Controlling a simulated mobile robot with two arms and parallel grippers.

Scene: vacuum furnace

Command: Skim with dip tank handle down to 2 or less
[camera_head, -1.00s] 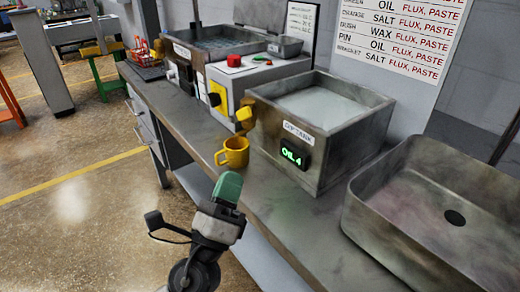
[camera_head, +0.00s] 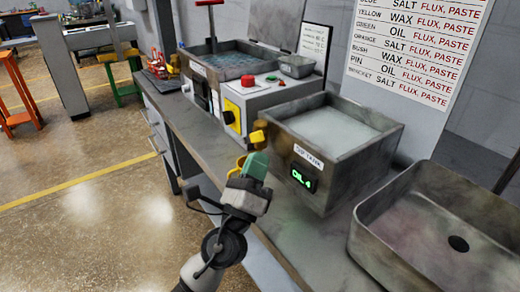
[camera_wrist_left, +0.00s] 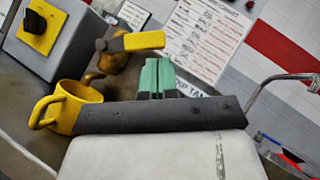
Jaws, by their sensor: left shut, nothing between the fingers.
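The dip tank (camera_head: 335,170) is a grey metal box with pale liquid, standing on the bench. Its front has a label and a green display (camera_head: 303,177) reading "OIL 4". The yellow dip tank handle (camera_head: 258,136) sticks out at the tank's left side; in the left wrist view it is a yellow lever (camera_wrist_left: 140,41) on a brassy fitting. My left gripper (camera_head: 256,165), with green fingertips, is shut and empty just below and in front of the handle, apart from it in the wrist view. A yellow mug (camera_wrist_left: 72,106) is beside the gripper, mostly hidden behind it in the head view. My right gripper is not in view.
A grey sink basin (camera_head: 440,235) stands right of the tank. A control box (camera_head: 250,98) with a red button and a second tank (camera_head: 222,62) are to the left. A chart (camera_head: 415,50) hangs behind. Open floor lies left.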

